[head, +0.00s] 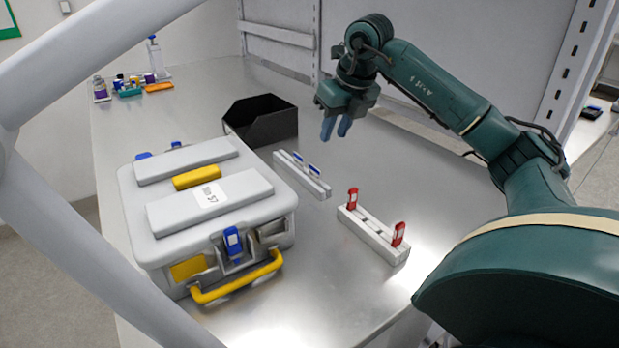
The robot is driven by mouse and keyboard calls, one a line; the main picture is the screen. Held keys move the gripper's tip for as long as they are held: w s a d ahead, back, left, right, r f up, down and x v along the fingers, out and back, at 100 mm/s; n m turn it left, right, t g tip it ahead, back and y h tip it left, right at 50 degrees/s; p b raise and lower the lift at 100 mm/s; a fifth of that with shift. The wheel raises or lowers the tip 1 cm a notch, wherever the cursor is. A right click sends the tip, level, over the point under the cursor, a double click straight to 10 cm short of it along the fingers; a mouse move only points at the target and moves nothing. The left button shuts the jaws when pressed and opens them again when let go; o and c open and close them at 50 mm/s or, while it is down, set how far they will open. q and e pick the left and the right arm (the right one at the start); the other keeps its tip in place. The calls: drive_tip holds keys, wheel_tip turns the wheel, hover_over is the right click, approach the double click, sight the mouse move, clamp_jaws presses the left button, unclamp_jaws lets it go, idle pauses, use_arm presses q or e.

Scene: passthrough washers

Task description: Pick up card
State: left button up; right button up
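No single card is marked out; small upright card-like pieces stand in two pale holders on the metal bench. The front holder (372,234) carries a red piece (352,198) at its far end and another red piece (398,233) at its near end. The rear holder (290,177) carries blue-and-white pieces (313,169). My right gripper (336,128) hangs above the bench behind both holders, touching neither. Its two blue fingers point down with a narrow gap and nothing between them. My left gripper is out of view.
A grey case (150,220) with a yellow handle (238,281) and blue latch stands left of the holders. A black open bin (262,125) is behind it. Bottles and small items (130,85) sit at the far left. The bench (440,185) right of the holders is clear.

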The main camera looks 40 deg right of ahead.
sight(315, 168)
drive_tip(key=shift+n+t, duration=0.3)
drive_tip(key=x, duration=0.8)
drive_tip(key=w+p+x, duration=0.1)
drive_tip(key=x, duration=0.3)
drive_tip(key=shift+f, duration=0.1)
drive_tip(key=shift+c, duration=0.5)
clamp_jaws()
